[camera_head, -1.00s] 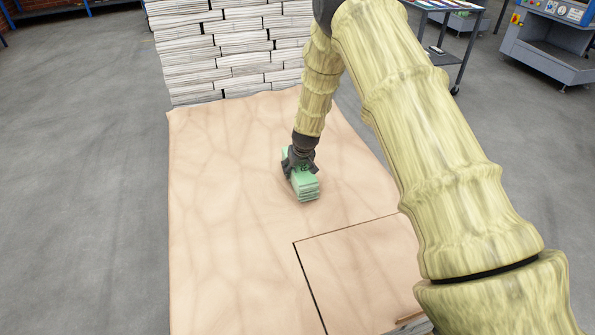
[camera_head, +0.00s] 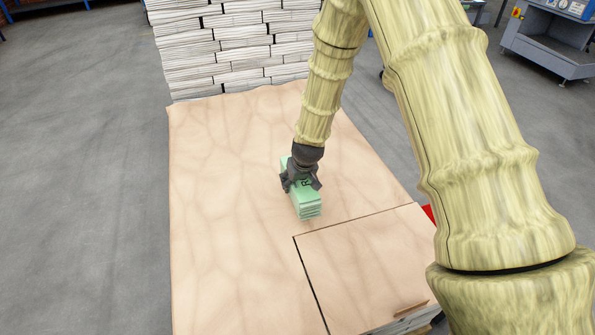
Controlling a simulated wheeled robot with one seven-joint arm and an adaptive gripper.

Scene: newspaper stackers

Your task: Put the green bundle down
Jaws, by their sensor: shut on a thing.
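The green bundle (camera_head: 309,207) is a small block of stacked layers with dark print on top. It is at the middle of the wide tan sheet (camera_head: 225,225), just behind the corner of a dark-edged panel. My gripper (camera_head: 302,184) points down over the bundle and is shut on it. The fingers hide part of the bundle's top and far end. I cannot tell whether the bundle's underside touches the sheet or is slightly above it.
A tall stack of white newspaper bundles (camera_head: 235,45) stands behind the sheet. A tan panel (camera_head: 365,265) with a dark edge lies front right, with a small brown strip (camera_head: 411,307) on it. A grey machine (camera_head: 555,40) is far right. The sheet's left side is clear.

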